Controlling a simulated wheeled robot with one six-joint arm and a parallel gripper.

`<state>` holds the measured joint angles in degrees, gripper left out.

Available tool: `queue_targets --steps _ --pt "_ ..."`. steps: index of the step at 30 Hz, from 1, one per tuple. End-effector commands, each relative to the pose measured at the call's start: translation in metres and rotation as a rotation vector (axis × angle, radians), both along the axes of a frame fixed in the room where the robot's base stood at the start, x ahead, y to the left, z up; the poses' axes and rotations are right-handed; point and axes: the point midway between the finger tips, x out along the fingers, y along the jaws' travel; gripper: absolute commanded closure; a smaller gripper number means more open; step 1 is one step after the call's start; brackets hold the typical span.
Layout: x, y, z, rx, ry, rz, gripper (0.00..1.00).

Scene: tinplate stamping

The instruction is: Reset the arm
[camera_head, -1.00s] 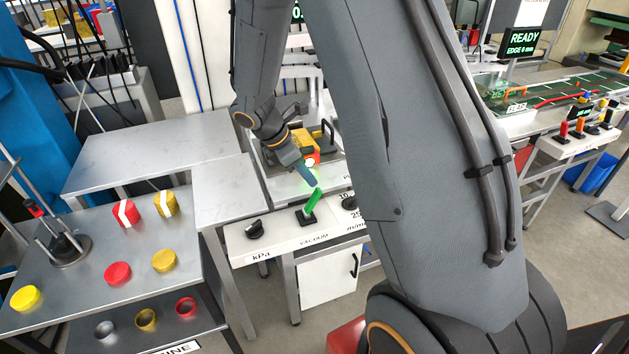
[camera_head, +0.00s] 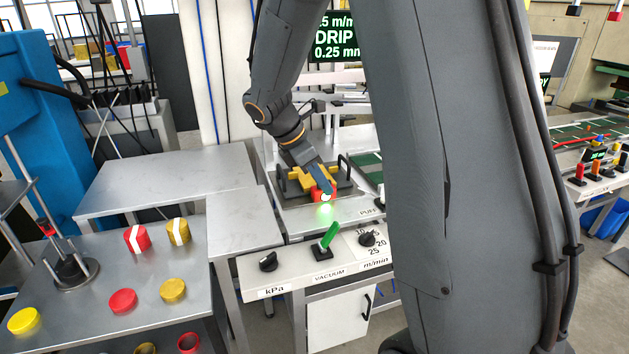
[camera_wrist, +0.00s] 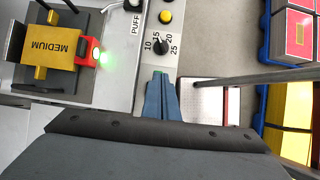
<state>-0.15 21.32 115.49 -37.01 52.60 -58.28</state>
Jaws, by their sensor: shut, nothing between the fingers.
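My gripper (camera_head: 326,194) is shut and empty, its blue-grey fingers pointing down over the bench station in the head view. In the wrist view its closed fingers (camera_wrist: 161,80) sit beside the numbered dial and hide part of the panel. A green lever (camera_head: 330,236) on the vacuum panel stands just below the fingertips in the head view, with a gap between them. A yellow block marked MEDIUM (camera_wrist: 55,48) with a red end (camera_wrist: 88,48) and a glowing green light sits in a tray left of the fingers.
The panel has a kPa knob (camera_head: 268,261) and an m/min knob (camera_head: 367,239). A yellow button (camera_wrist: 165,17) is near the dial. Red and yellow tins (camera_head: 137,239) stand on the left table. A bare grey table (camera_head: 165,180) is behind them. A screen (camera_head: 338,38) reads DRIP.

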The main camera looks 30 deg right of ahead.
Motion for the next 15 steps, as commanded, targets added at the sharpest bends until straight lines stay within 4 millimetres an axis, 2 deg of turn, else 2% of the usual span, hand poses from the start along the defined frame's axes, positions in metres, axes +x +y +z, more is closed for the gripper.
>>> queue_targets --steps 5,8,11,15 --pt "-0.001 0.001 0.000 0.000 -0.001 -0.004 1.00" --pt "-0.008 0.007 -0.006 0.026 -0.030 -0.052 1.00" --pt "-0.030 0.025 -0.022 0.101 -0.110 -0.208 1.00" --pt "-0.073 0.064 -0.050 0.251 -0.267 -0.579 1.00"
